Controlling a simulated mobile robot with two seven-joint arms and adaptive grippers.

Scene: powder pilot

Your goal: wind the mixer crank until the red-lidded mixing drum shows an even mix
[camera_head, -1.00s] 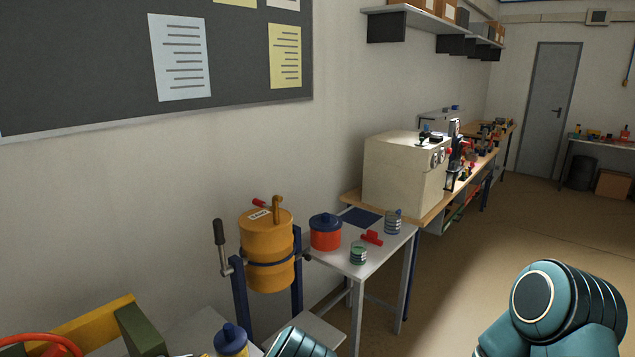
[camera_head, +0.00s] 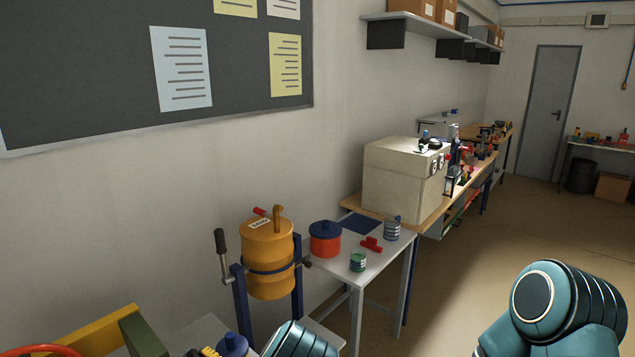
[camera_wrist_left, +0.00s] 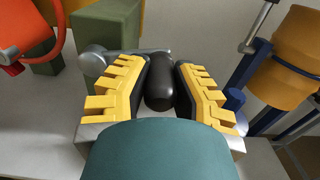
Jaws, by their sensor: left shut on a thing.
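My left gripper (camera_wrist_left: 160,68) is shut on a black handle (camera_wrist_left: 158,92), joined to a grey metal crank arm (camera_wrist_left: 97,58). In the head view only its yellow finger parts (camera_head: 208,352) show, at the bottom edge. No mix is visible. My right gripper is out of view.
A yellow beam (camera_head: 90,333) and green block (camera_head: 143,335) stand at lower left. A blue-lidded jar (camera_head: 232,345) is close to my left gripper. A side table (camera_head: 375,264) holds a red pot (camera_head: 325,240) and tins. Floor at right is open.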

